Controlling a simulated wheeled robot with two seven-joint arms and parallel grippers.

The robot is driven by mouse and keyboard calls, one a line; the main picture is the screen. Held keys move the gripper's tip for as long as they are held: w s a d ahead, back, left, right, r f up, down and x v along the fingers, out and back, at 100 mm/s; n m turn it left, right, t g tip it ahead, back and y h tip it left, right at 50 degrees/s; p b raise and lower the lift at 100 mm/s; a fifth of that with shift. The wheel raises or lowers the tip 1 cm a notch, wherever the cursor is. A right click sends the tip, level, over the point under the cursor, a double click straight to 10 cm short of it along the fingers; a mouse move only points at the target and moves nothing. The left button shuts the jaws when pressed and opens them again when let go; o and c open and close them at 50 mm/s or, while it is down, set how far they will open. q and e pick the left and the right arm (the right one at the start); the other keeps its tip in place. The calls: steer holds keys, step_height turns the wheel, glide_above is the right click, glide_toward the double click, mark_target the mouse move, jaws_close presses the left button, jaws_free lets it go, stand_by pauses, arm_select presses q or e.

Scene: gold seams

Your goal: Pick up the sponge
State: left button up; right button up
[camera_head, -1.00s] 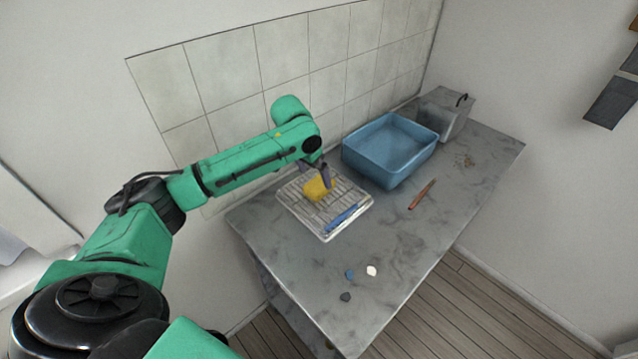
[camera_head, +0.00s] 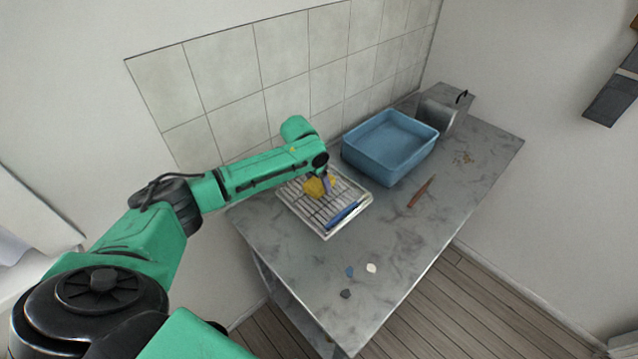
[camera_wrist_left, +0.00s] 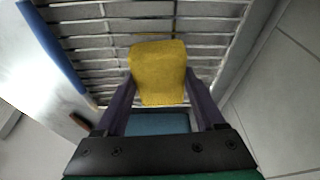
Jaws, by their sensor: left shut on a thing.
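The yellow sponge (camera_head: 315,188) is at the white wire rack (camera_head: 297,207), toward its wall side. In the left wrist view the sponge (camera_wrist_left: 158,72) is between the two dark fingers of my left gripper (camera_wrist_left: 160,88), which is shut on it. The rack's bars (camera_wrist_left: 100,42) show behind the sponge. I cannot tell whether the sponge still touches the rack. In the head view my left gripper (camera_head: 325,182) comes down onto the sponge from above and partly hides it. My right gripper is not in view.
A blue item (camera_head: 342,214) lies along the rack's front edge. A blue basin (camera_head: 390,147) stands to the right, with a grey box (camera_head: 443,108) behind it. A red-brown tool (camera_head: 421,192) and small pebbles (camera_head: 371,268) lie on the grey counter (camera_head: 400,240). The tiled wall (camera_head: 230,85) is close behind.

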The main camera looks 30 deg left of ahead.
mark_target(318, 181)
arm_select(q)
steer(key=shift+r, duration=0.1)
step_height(318, 181, up, 20)
steer(key=b, duration=0.2)
steer(key=o, duration=0.3)
steer(key=shift+c, duration=0.8)
